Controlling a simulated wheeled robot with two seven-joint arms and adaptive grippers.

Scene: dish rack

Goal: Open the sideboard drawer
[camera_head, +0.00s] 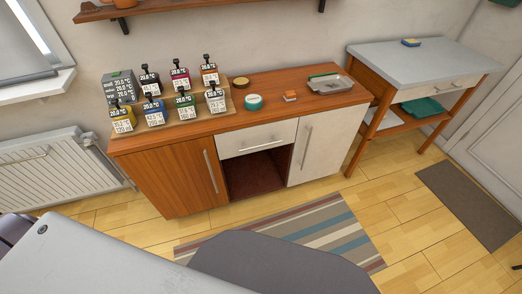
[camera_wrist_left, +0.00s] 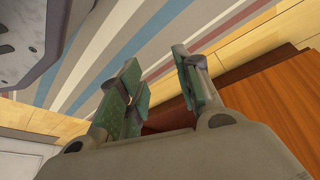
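The wooden sideboard (camera_head: 167,178) stands against the wall in the head view. Its white drawer (camera_head: 240,139) is at the top middle and looks shut, flush with the front. A thin horizontal metal handle (camera_head: 262,148) runs along the drawer front. Below the drawer is an open dark red compartment (camera_head: 255,175). My left gripper (camera_wrist_left: 158,68) shows in the left wrist view, with its two green-padded fingers apart and nothing between them. Orange-brown wood shows to its right. My left gripper does not show in the head view. My right gripper is in neither view.
Doors with upright handles flank the opening: a wooden one left, a white one (camera_head: 328,139) right. Several labelled bottles (camera_head: 154,113) and small containers stand on top. A striped rug (camera_head: 325,229) lies in front. A radiator (camera_head: 55,170) is at left, a grey-topped table (camera_head: 440,62) at right.

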